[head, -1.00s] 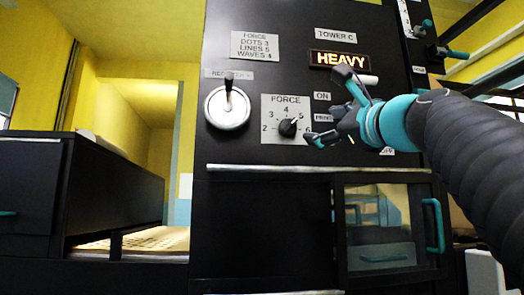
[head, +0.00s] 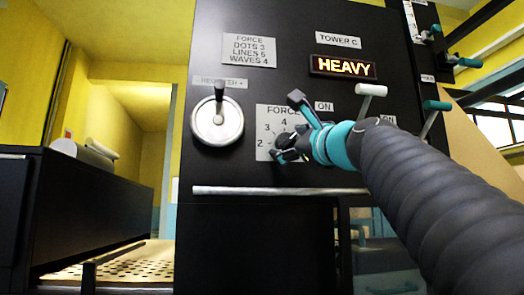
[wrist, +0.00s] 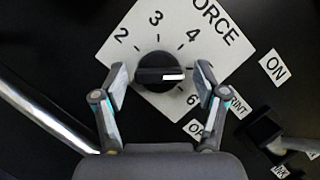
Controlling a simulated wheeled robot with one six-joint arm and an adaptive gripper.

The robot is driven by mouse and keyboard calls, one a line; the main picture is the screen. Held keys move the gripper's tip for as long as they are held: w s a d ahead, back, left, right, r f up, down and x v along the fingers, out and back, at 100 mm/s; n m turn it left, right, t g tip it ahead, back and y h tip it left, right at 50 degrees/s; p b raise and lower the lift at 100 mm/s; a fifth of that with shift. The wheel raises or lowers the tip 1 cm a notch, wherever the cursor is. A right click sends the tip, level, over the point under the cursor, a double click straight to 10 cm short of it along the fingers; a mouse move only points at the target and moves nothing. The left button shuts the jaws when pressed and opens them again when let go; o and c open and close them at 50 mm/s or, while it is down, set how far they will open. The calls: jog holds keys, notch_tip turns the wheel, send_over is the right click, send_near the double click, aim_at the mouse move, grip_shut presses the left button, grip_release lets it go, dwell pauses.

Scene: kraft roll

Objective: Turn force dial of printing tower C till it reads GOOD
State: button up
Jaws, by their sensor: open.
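The force dial, a round black knob (wrist: 160,74) with a white pointer mark, sits on a pale numbered plate (head: 265,125) on the black tower front. In the wrist view the mark points right, toward the spot between 4 and 6 that my right finger covers. My gripper (wrist: 162,84) is open, one finger on either side of the knob; I cannot tell whether they touch it. In the head view my gripper (head: 288,126) hides most of the dial. The lit display (head: 342,67) reads HEAVY, under the TOWER C label (head: 338,40).
A sign (head: 249,50) lists force numbers for dots, lines and waves. A round register knob (head: 217,120) is left of the dial. A white-handled lever (head: 370,92) and a teal-handled lever (head: 436,106) stick out at right. A metal rail (head: 260,190) runs below.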

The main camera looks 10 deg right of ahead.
jog(key=c, duration=1.1)
jog(key=shift+c, duration=0.2)
jog(key=shift+n, duration=0.5)
jog(key=n+p, duration=0.1)
jog(key=n+g, duration=0.1)
jog(key=n, duration=0.1)
jog(key=n+g+y+p, duration=0.1)
jog(key=n, duration=0.1)
jog(key=shift+r+p, duration=0.25)
jog(key=shift+p, duration=0.1)
jog(key=shift+n+g+p, duration=0.8)
jog(key=shift+n+p, duration=0.2)
jog(key=shift+n, duration=0.8)
jog(key=shift+f, duration=0.1)
